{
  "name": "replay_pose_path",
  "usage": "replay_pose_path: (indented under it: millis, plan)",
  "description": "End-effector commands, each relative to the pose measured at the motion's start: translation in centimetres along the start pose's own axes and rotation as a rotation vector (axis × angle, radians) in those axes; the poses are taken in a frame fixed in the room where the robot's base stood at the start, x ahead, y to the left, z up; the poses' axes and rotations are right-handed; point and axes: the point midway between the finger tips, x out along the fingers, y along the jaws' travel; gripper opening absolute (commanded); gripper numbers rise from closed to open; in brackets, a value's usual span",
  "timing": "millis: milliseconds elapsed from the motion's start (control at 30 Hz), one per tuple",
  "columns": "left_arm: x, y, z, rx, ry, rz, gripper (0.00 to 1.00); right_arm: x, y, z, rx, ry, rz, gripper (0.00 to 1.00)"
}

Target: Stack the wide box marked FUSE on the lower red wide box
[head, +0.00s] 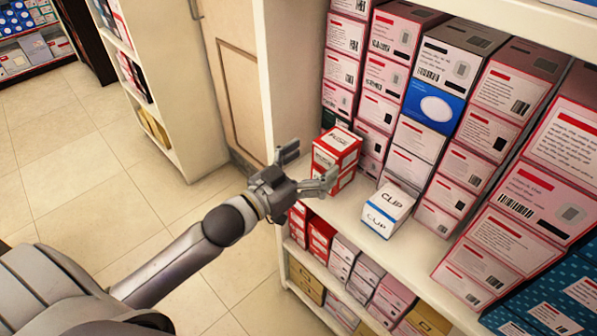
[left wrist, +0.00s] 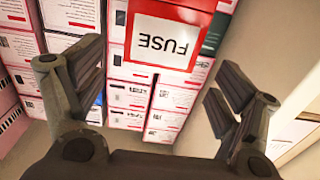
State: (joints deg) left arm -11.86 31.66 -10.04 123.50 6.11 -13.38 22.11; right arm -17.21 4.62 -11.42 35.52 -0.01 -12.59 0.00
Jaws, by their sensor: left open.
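The red and white box marked FUSE (head: 338,141) rests on top of the lower red wide box (head: 347,178), on the shelf at centre. The two look roughly lined up, though my gripper hides part of the lower box. In the left wrist view the FUSE box (left wrist: 165,38) shows its white label at the top, beyond the fingers. My left gripper (head: 307,168) is open and empty, just in front and to the left of the two boxes, with its fingers spread. My right gripper is not in view.
Several tall stacks of pink boxes (head: 383,80) fill the back. A cabinet side panel (head: 297,65) bounds the shelf on the left. A lower shelf holds more boxes.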

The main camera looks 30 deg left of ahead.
Motion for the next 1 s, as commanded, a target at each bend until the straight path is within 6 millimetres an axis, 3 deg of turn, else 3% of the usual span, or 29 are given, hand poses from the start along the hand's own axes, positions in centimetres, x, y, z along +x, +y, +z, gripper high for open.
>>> replay_pose_path:
  millis: [300, 767, 867, 1000]
  plan:
    - [-3.5, 0.0, 0.1, 0.0, -0.001, 0.0, 0.88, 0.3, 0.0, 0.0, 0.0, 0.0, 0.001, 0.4]
    - [-4.0, -0.2, 0.4, 0.0, -0.008, -0.005, 0.88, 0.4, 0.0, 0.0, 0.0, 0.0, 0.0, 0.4]
    - [-3.8, -1.3, 3.0, -0.001, -0.051, -0.034, 0.88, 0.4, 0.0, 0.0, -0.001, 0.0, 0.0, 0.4]
    - [-3.9, -4.0, 10.5, -0.006, -0.179, -0.111, 0.88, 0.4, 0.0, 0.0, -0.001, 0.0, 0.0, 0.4]
